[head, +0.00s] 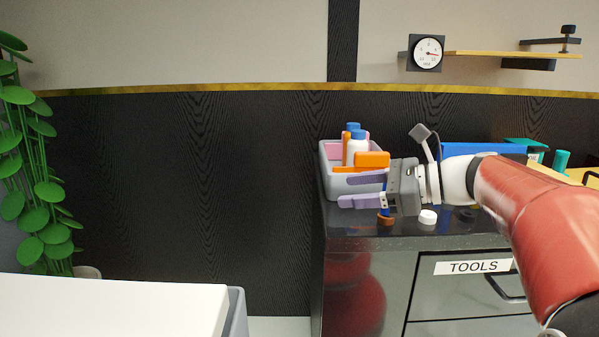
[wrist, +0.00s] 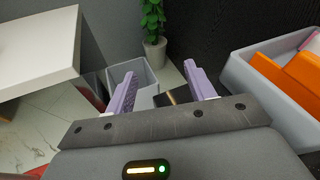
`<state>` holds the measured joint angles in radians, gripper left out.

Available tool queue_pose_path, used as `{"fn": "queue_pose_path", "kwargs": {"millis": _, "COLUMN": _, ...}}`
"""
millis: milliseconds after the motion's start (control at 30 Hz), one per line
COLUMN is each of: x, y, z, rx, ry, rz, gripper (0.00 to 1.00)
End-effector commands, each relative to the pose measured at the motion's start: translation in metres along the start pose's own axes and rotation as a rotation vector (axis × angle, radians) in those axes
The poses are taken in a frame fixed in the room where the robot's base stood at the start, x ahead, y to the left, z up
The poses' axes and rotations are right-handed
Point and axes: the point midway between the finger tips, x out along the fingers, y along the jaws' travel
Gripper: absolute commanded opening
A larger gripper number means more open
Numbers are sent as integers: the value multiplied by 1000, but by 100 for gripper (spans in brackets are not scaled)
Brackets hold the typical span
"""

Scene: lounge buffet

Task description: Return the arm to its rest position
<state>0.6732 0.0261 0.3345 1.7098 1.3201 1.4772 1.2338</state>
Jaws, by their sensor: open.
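My gripper (head: 360,190) is open, with its two purple fingers apart and pointing left in the head view. Nothing is between the fingers. It is in front of a grey bin (head: 330,182), over the left end of the dark counter. The fingers also show in the wrist view (wrist: 160,88), with the floor and a lower grey bin beyond them. My red and white arm reaches in from the right of the head view.
The grey bin holds white bottles with blue caps (head: 352,150) and an orange item (head: 372,160). A white table (head: 110,305) stands at lower left.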

Motion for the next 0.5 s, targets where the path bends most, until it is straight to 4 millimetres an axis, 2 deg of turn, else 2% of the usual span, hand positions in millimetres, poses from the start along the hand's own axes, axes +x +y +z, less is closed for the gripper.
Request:
{"fn": "queue_pose_path", "kwargs": {"millis": 167, "x": 20, "y": 43, "z": -25, "rx": -183, "ry": 193, "rz": 49, "gripper": 54}}
{"fn": "queue_pose_path", "kwargs": {"millis": 300, "x": 25, "y": 91, "z": -57, "rx": -424, "ry": 399, "rz": 133, "gripper": 54}}
{"fn": "queue_pose_path", "kwargs": {"millis": 367, "x": 22, "y": 117, "z": -75, "rx": -574, "ry": 508, "rz": 195, "gripper": 54}}
{"fn": "queue_pose_path", "kwargs": {"millis": 500, "x": -9, "y": 180, "z": -125, "rx": -1032, "ry": 770, "rz": 423, "gripper": 54}}
